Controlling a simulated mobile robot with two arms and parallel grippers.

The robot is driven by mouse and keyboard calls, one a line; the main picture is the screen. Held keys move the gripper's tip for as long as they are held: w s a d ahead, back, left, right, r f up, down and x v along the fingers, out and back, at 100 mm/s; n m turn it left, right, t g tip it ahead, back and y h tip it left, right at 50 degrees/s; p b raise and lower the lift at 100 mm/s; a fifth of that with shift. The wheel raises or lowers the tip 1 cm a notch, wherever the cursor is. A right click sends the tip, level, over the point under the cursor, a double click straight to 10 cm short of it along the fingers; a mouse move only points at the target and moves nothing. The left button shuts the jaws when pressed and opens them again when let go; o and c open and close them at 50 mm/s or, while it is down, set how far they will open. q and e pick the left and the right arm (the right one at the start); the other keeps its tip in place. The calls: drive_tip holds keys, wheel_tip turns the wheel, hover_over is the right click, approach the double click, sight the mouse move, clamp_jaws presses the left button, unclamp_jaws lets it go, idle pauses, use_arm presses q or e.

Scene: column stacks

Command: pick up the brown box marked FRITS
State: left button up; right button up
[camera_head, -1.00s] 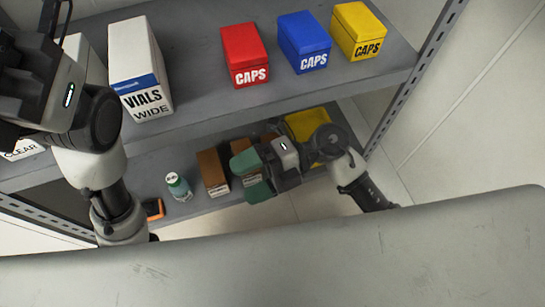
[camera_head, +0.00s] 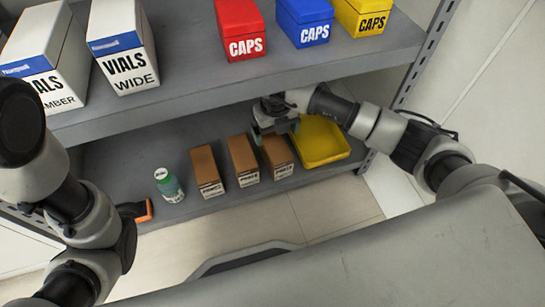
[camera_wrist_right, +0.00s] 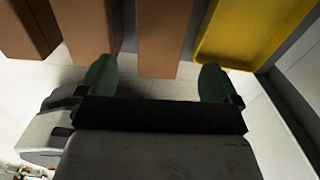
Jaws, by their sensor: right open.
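Three brown boxes stand side by side on the lower shelf: a left one (camera_head: 206,170), a middle one (camera_head: 243,160) and a right one (camera_head: 277,157). Their white front labels are too small to read, so I cannot tell which is FRITS. My right gripper (camera_head: 276,126) is open and empty at the top of the right box, partly hiding it. In the right wrist view the green fingertips (camera_wrist_right: 156,84) are spread, with the right box (camera_wrist_right: 164,38) between them in the picture; contact is unclear. My left arm shows at the left, but its gripper is out of view.
A yellow tray (camera_head: 322,143) lies close right of the boxes. A green bottle (camera_head: 168,186) and an orange-black tool (camera_head: 140,211) are to their left. A metal post (camera_head: 430,50) stands right.

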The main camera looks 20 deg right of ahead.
sight(275, 144)
wheel_tip(275, 144, down, 4)
drive_tip(key=shift+f+b, duration=0.25)
drive_tip(key=shift+b, duration=0.95)
wheel_tip(275, 144, down, 5)
drive_tip(key=b, duration=0.5)
drive_tip(key=shift+w, duration=0.1)
drive_tip(key=shift+r, duration=0.15)
drive_tip(key=shift+c, duration=0.4)
drive_tip(key=c, duration=1)
